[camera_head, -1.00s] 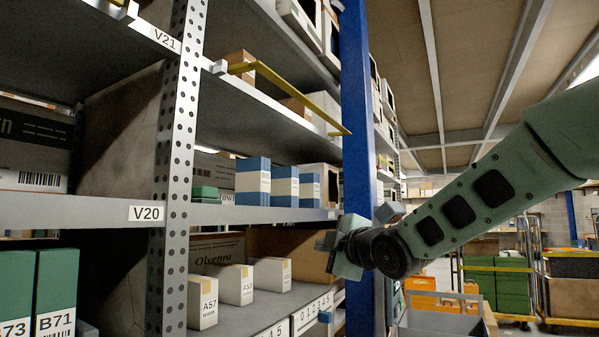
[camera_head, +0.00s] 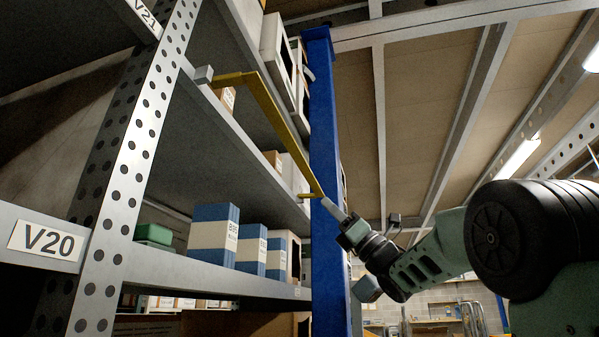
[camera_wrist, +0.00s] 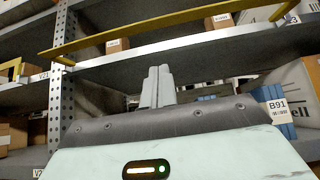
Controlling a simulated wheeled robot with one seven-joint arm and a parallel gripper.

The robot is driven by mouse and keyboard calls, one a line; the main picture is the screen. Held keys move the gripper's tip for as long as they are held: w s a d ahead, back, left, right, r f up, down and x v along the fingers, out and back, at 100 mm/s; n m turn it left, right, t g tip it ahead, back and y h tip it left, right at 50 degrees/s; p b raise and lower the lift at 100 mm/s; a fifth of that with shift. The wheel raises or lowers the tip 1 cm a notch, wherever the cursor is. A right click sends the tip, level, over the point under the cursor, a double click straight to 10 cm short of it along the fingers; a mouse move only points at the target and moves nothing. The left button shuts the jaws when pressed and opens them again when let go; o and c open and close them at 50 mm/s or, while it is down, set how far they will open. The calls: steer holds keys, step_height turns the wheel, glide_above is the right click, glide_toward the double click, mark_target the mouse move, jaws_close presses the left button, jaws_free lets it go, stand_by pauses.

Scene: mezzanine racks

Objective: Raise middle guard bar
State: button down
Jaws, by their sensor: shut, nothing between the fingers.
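The yellow guard bar (camera_head: 272,117) runs across the front of the shelf opening in the head view. Its left end sits by a grey bracket on the upright, and its right end is near the blue post. My gripper (camera_head: 334,210) is shut and empty, with its tips close to the bar's right end; I cannot tell whether they touch. In the wrist view the yellow bar (camera_wrist: 170,32) crosses above and beyond my closed fingers (camera_wrist: 158,84). A part of another yellow bar (camera_wrist: 14,68) shows at the left edge.
Blue-and-white boxes (camera_head: 213,240) stand on the shelf (camera_head: 225,276) below the bar. Open space lies to the right, under the ceiling beams.

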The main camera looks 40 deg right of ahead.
steer(key=p, duration=0.8)
glide_toward(296, 157)
steer(key=w+f+x, duration=0.1)
steer(key=x, duration=0.4)
steer(key=shift+s+a+r, duration=0.2)
steer(key=shift+r, duration=0.6)
